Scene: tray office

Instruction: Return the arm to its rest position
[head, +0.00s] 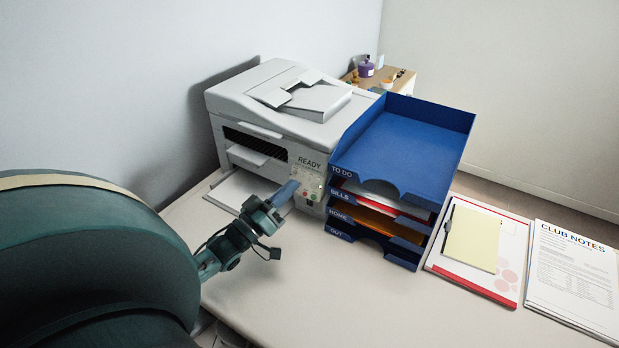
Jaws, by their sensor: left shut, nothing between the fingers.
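My left gripper (284,196) is shut and empty. It is raised in front of the white printer (268,105), with its fingertips near the printer's panel marked READY (308,178). I cannot tell whether it touches the panel. My left arm (90,255) comes in from the left and fills the lower left of the head view. My right gripper is not in view.
A blue letter tray stack (425,148) with labelled levels stands right of the printer and holds papers. The desk's front middle (350,300) is clear.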

